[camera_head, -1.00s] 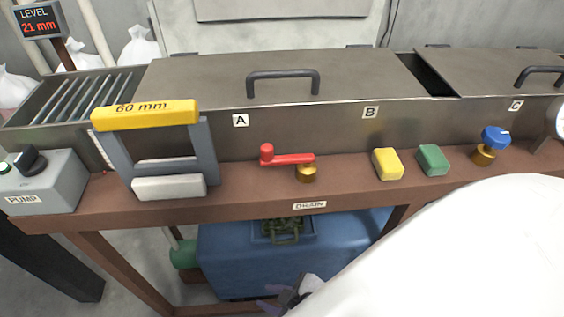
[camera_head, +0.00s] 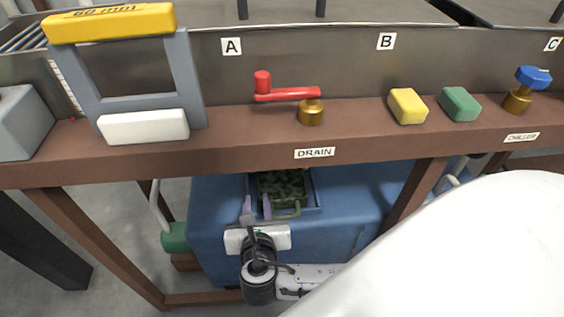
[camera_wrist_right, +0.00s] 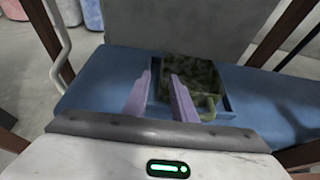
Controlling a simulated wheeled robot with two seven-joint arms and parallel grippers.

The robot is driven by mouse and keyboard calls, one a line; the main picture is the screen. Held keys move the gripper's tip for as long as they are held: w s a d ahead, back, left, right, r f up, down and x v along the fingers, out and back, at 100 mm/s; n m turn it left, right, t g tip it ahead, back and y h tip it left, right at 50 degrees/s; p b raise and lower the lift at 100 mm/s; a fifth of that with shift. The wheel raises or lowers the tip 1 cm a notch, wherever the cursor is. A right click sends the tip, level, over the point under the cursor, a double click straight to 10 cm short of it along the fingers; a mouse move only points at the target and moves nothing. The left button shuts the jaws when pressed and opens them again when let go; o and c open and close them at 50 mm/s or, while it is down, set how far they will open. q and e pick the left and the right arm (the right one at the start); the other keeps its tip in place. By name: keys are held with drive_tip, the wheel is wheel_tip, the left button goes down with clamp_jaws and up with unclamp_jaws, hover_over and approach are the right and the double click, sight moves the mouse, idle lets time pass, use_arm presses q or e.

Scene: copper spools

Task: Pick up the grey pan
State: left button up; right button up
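The pan (camera_head: 283,187) sits in a square, blue-rimmed opening in the top of a blue tank under the bench. Its surface looks mottled dark green rather than plain grey. A pale green loop handle (camera_head: 289,210) stands at its near side. My left gripper is out of view.
The brown bench (camera_head: 240,149) runs above the tank (camera_head: 215,220), with its legs on both sides. On it are a red drain lever (camera_head: 290,94), yellow (camera_head: 407,106) and green (camera_head: 460,104) blocks, and a yellow-topped frame (camera_head: 110,24). A green cylinder (camera_head: 174,238) stands left of the tank.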

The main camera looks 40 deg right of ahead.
drive_tip(key=x, duration=0.2)
drive_tip(key=b+x, duration=0.1)
drive_tip(key=x, duration=0.1)
drive_tip(key=b+x, duration=0.1)
drive_tip(key=x, duration=0.1)
drive_tip(key=shift+d+f, duration=0.35)
drive_tip(key=shift+f, duration=0.15)
clamp_jaws()
